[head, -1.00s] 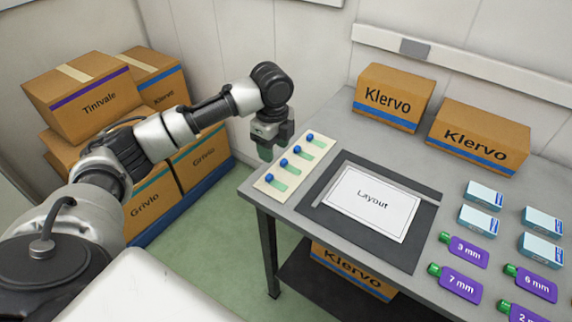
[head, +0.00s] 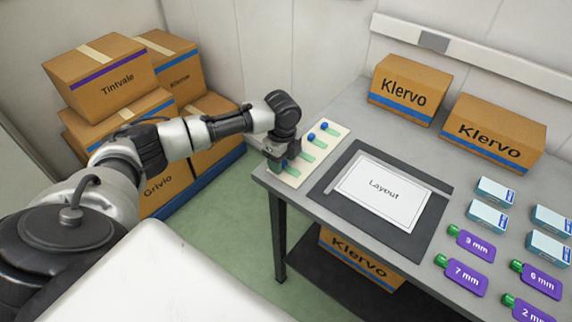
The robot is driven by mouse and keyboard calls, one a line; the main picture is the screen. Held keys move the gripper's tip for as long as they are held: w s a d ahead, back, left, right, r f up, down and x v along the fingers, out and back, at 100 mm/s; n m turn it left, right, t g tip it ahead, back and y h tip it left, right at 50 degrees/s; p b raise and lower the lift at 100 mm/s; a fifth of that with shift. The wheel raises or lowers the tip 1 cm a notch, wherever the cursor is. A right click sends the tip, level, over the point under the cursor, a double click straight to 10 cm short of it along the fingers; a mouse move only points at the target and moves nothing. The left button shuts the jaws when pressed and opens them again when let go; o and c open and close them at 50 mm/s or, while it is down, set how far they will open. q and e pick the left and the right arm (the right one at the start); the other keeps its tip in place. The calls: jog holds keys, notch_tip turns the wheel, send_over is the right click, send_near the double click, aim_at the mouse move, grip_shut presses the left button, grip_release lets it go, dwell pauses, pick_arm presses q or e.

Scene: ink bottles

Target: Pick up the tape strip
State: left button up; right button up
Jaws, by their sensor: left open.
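Several green tape strips, each with a blue end, lie in a row on a cream board (head: 306,167) at the left end of the grey table. The farthest strip (head: 331,131) and the one before it (head: 317,144) are in plain view. The nearest strip (head: 292,168) is partly hidden by my left gripper (head: 279,164). The left gripper is open and points down over the near part of the board. I cannot tell whether its fingers touch the nearest strip. My right gripper is not in view.
A dark mat (head: 323,188) with a white "Layout" sheet (head: 383,194) lies right of the board. Two Klervo cartons (head: 409,90) stand at the back.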

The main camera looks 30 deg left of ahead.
pick_arm(q)
jog(key=c, duration=0.8)
jog(key=shift+o, duration=0.2)
jog(key=shift+r, duration=0.1)
